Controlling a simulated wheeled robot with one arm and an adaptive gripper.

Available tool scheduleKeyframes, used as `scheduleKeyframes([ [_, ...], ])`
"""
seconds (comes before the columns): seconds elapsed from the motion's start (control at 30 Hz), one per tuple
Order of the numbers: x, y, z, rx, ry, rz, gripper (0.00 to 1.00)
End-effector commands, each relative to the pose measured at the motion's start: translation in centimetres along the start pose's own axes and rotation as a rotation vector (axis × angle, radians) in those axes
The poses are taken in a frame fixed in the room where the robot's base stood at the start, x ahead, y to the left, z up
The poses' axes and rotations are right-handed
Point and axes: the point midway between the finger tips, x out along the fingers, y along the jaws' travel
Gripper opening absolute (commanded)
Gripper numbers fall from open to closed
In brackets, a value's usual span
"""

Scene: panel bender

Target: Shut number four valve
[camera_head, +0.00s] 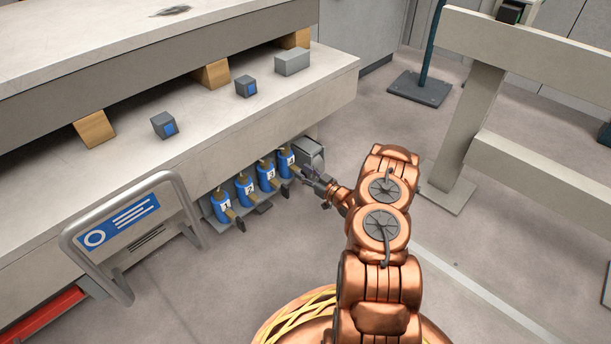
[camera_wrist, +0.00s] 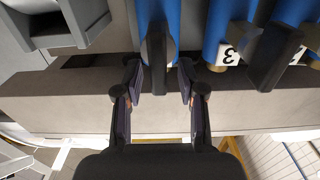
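The number four valve (camera_head: 286,161) is the farthest right of the row of blue valves under the bench, beside a grey box. In the wrist view its blue body (camera_wrist: 174,22) is at the top centre, with its dark lever (camera_wrist: 157,50) pointing down the picture. Its label is not visible there. My gripper (camera_wrist: 160,80) is open, one finger on each side of that lever's end, with gaps visible on both sides. In the head view my gripper (camera_head: 314,184) is just right of the valve. The number three valve (camera_head: 266,176) stands to its left.
The number two valve (camera_head: 243,189) and number one valve (camera_head: 221,207) continue the row. In the wrist view, number three's lever (camera_wrist: 275,55) is close on the right. A sign frame (camera_head: 125,222) stands left. A pale barrier (camera_head: 474,130) stands right, with open floor between.

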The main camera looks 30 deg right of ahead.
Motion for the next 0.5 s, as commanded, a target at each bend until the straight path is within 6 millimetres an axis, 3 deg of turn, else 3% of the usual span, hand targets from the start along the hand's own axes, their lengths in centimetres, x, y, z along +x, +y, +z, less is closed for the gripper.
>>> scheduleKeyframes([
  [0.27, 0.13, 0.03, -0.04, 0.000, -0.001, 0.001, 0.40],
  [0.5, 0.10, 0.05, -0.03, 0.000, -0.001, 0.001, 0.15],
])
